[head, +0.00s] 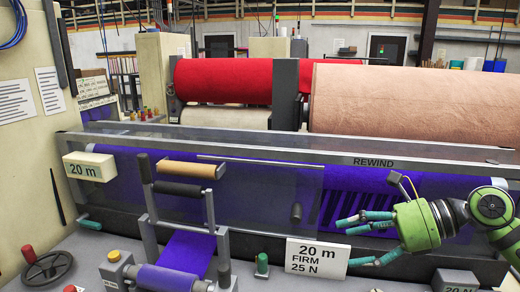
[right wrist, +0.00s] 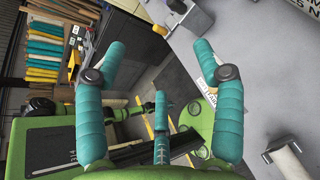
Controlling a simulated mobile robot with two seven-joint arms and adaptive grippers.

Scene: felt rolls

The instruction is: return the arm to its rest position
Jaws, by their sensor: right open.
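My right gripper (head: 346,243) reaches in from the right in the head view, in front of the rewind machine (head: 430,166). Its teal fingers are spread apart with nothing between them. The fingertips lie close to the white "20 m FIRM 25 N" sign (head: 318,257) in the picture; I cannot tell whether they touch it. In the right wrist view the right gripper (right wrist: 160,50) shows its fingers apart and empty, with grey floor and a pale surface beyond. My left gripper does not show clearly in either view.
A red felt roll (head: 225,80) and a pink felt roll (head: 420,100) lie behind the machine. Purple felt (head: 188,252) runs through the front frame. A handwheel (head: 47,266) stands at the left. Stored rolls (right wrist: 45,48) show in the right wrist view.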

